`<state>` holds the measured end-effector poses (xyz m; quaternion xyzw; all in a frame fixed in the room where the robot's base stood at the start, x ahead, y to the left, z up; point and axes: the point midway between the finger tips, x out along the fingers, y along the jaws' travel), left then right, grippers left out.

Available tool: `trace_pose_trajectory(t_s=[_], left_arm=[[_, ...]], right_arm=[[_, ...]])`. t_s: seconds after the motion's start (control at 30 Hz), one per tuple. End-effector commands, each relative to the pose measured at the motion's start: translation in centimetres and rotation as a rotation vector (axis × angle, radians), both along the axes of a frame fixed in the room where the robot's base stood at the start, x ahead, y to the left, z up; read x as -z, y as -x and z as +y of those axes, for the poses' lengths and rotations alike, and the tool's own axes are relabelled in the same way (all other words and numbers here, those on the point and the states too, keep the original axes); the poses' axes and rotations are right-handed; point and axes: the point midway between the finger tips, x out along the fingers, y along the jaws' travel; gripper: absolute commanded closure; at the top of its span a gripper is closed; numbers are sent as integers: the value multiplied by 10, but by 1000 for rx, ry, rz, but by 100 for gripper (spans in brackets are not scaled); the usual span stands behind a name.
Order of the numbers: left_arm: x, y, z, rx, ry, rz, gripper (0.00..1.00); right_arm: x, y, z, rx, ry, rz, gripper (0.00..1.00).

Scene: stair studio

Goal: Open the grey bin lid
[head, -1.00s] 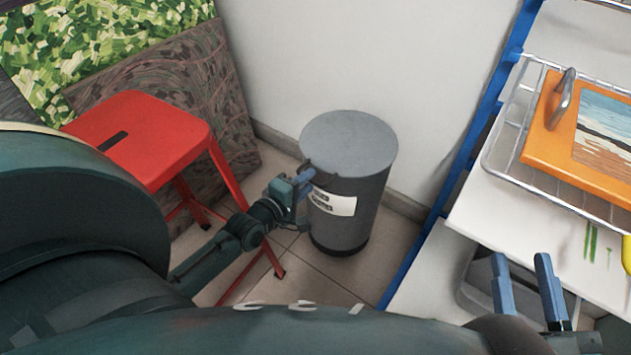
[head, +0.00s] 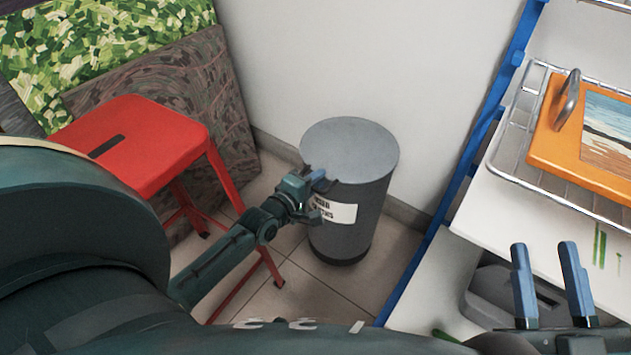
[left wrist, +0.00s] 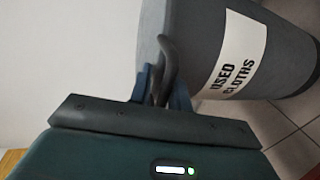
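The grey bin (head: 350,225) is a dark cylinder with a white label reading "USED CLOTHS". It stands upright on the floor by the wall. Its lighter grey lid (head: 350,148) lies flat on top, closed. My left gripper (head: 318,178) is at the lid's near-left rim. In the left wrist view its blue fingers (left wrist: 161,88) sit close on both sides of a dark curved handle (left wrist: 166,58) and appear shut on it. The bin wall (left wrist: 195,45) is just beyond. My right gripper (head: 546,285) is open and empty at the lower right, in front of the shelf.
A red stool (head: 140,140) stands left of the bin, close to my left arm. Painted panels (head: 190,90) lean on the wall behind it. A blue-framed shelf (head: 470,170) at right holds a wire tray (head: 510,150) with an orange-framed picture (head: 560,145).

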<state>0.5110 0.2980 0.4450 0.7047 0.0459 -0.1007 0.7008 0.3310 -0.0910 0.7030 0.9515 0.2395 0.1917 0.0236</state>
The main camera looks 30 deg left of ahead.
Motion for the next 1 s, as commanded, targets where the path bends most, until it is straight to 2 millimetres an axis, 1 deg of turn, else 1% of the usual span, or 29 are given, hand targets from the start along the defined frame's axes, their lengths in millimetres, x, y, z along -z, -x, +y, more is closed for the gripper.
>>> trace_pose_trajectory(t_s=[0.03,0.3,0.33,0.47,0.77,0.87,0.93,1.0], left_arm=[[4,1,0,0,0,10,100],[6,2,0,0,0,14,100],[6,2,0,0,0,14,81],[6,2,0,0,0,14,70],[2,4,0,0,0,9,69],[-1,14,1,1,0,11,69],[-5,26,2,0,1,12,69],[-9,41,3,0,-1,14,69]], right_arm=[[0,0,0,0,0,0,64],[1,0,0,0,0,1,64],[1,0,0,0,0,1,64],[1,0,0,0,1,2,64],[-1,0,0,0,0,4,64],[-3,0,1,-1,-1,26,64],[14,6,3,0,-8,122,64],[17,8,3,6,-3,154,64]])
